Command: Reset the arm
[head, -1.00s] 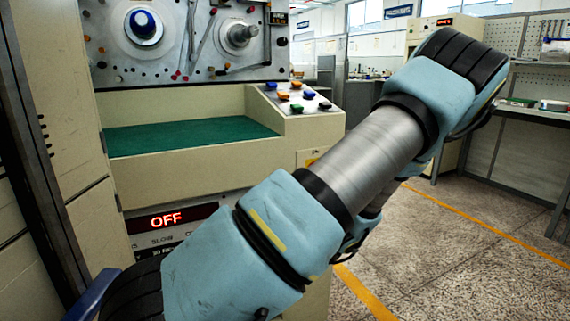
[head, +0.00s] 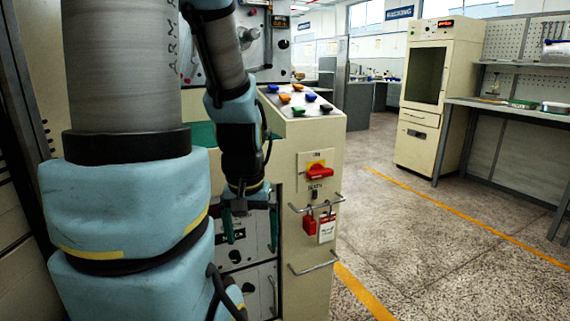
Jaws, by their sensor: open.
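My gripper (head: 250,222) hangs pointing down in the head view, in front of the lower panel of the winding machine (head: 298,150). Its two dark green fingers are apart, with nothing seen between them. My arm rises on the left and folds over at the top, then drops to the gripper. It hides most of the machine's upper face, the green bed (head: 203,134) and the display below it. One spindle (head: 247,35) shows partly behind the arm.
The machine's sloped panel has several coloured knobs (head: 297,98). Below it are a red switch (head: 319,172), red padlocks (head: 309,222) and metal handles (head: 314,203). A cream cabinet (head: 418,125) and a workbench (head: 535,112) stand at the right. The floor (head: 430,240) between is clear.

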